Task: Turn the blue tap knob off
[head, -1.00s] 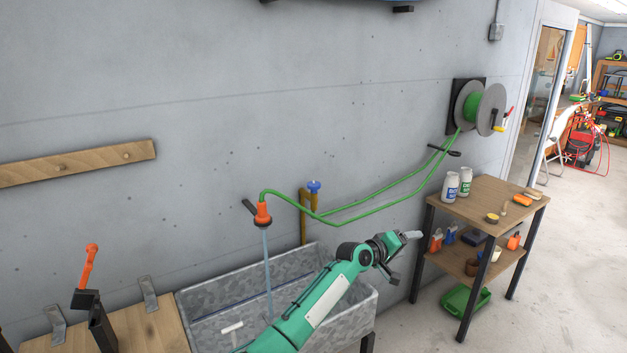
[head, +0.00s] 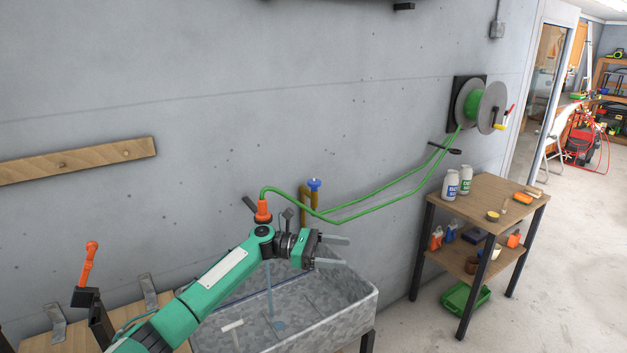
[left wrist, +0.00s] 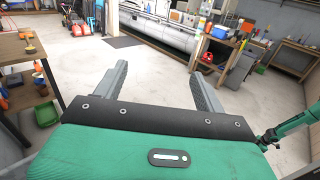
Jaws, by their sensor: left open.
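The blue tap knob (head: 314,184) sits on top of a brass pipe (head: 303,205) against the grey wall, above the back of the metal trough. A green hose (head: 350,216) runs to an orange nozzle (head: 263,212) over the trough (head: 345,300). A thin stream of water (head: 269,285) falls from the nozzle into the trough. My left gripper (head: 346,253) is open and empty, below and slightly right of the knob in the head view, fingers pointing right. Its open fingers also show in the left wrist view (left wrist: 158,72), facing the room; the knob is not in that view.
A hose reel (head: 478,107) hangs on the wall at the right. A wooden table (head: 480,200) with bottles and small items stands below it, with a green bin (head: 465,297) underneath. A wooden bench is at lower left. The floor (left wrist: 150,75) ahead of the gripper is open.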

